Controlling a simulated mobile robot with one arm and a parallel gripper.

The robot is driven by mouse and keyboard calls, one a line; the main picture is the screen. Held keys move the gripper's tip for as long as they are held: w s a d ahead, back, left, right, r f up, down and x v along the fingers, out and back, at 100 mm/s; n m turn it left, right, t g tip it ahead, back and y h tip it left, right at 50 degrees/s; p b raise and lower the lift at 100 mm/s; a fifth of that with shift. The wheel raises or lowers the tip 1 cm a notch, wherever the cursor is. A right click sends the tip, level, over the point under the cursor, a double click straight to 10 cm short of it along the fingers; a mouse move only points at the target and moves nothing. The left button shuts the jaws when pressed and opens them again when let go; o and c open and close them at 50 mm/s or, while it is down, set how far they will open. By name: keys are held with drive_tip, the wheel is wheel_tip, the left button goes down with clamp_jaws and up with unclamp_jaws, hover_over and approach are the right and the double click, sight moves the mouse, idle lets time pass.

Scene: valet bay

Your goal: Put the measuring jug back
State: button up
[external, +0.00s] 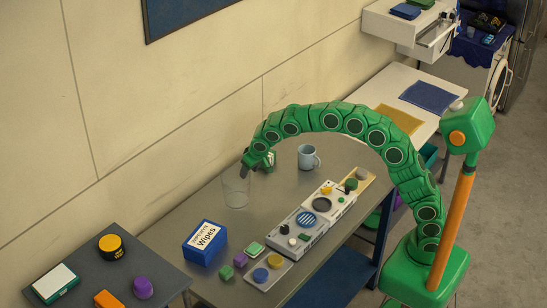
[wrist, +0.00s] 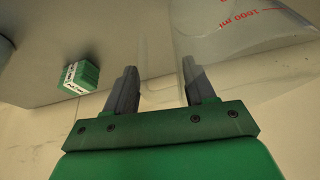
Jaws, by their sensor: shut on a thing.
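The measuring jug (external: 236,191) is clear and see-through, at the far left edge of the grey table by the wall. In the wrist view the jug (wrist: 240,45) shows a red 1000 ml mark. My gripper (external: 245,168) is at the jug's upper part. In the wrist view my gripper (wrist: 160,75) is shut on part of the jug, with clear material between its dark fingers. The jug looks about upright. I cannot tell whether its base touches the table.
On the grey table (external: 275,190) are a light blue mug (external: 308,158), a blue wipes box (external: 204,243), control panels (external: 312,215) and small coloured blocks. A small green box with a white label (wrist: 82,76) is near the gripper. A dark side table (external: 85,268) stands at left.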

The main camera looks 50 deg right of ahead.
drive_tip(key=shift+w+f, duration=0.15)
drive_tip(key=shift+f, duration=1.55)
drive_tip(key=o, duration=1.5)
drive_tip(key=shift+f, duration=0.1)
drive_tip(key=shift+c, duration=0.2)
drive_tip(key=v, duration=1.2)
